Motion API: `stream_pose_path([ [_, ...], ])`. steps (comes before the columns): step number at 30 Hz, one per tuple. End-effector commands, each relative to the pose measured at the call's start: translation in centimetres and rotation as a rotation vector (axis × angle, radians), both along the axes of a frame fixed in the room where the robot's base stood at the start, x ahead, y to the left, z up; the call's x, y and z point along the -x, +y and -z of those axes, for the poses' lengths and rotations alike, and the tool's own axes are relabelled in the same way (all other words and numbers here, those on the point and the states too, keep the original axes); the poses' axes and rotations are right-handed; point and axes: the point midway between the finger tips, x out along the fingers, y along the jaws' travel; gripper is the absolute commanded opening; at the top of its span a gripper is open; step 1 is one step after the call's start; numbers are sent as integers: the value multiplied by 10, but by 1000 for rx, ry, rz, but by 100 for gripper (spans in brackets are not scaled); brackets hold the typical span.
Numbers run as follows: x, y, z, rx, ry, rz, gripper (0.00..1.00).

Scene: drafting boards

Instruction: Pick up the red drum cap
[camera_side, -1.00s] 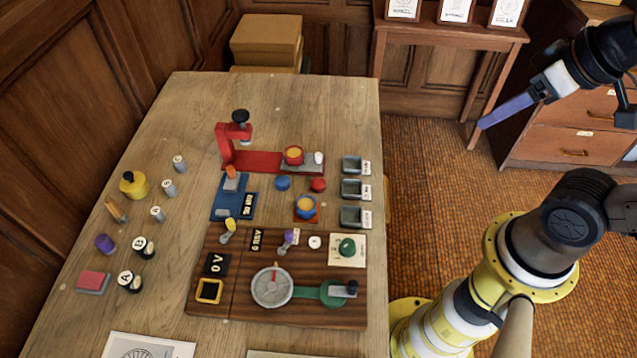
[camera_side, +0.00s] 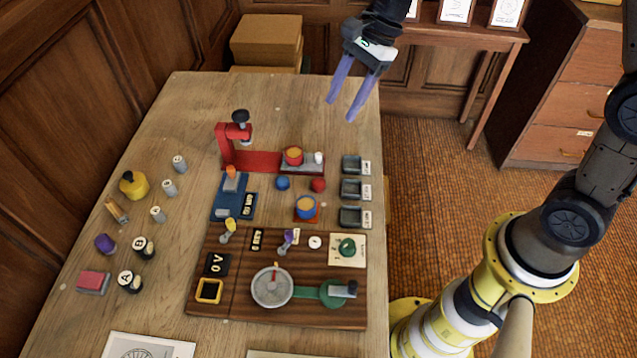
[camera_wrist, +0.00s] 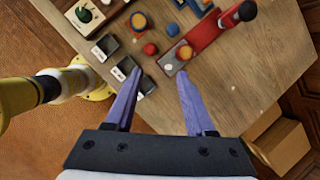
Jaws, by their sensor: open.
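The red drum cap (camera_side: 318,185) is a small round red piece lying on the table, right of a matching blue cap (camera_side: 283,183). In the wrist view the red cap (camera_wrist: 150,49) shows beyond my fingertips, roughly between them. A red drum with a yellow top (camera_side: 293,155) stands on the base of the red press, just behind the cap. My gripper (camera_side: 341,109) is open and empty, with two purple fingers pointing down. It hangs above the far right part of the table, behind and well above the cap. The wrist view also shows the gripper (camera_wrist: 158,73).
The red press (camera_side: 240,158) stands behind left of the cap. Several grey trays (camera_side: 352,189) line the table's right edge. A blue drum with a yellow top (camera_side: 306,207) sits in front, near a wooden board (camera_side: 240,295). The table's far end is clear.

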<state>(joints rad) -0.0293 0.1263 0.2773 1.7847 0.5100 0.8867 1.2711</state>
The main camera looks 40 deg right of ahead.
Motion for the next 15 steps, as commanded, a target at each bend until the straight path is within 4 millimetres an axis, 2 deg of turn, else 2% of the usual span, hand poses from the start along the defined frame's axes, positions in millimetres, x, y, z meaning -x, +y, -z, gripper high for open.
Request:
stream_pose_path([
  [1,-4,2,18,-4,39,1,55],
  [3,-5,3,34,-5,76,0,55],
  [11,-1,10,66,-1,125,-9,55],
  [15,0,20,91,-1,126,-9,55],
])
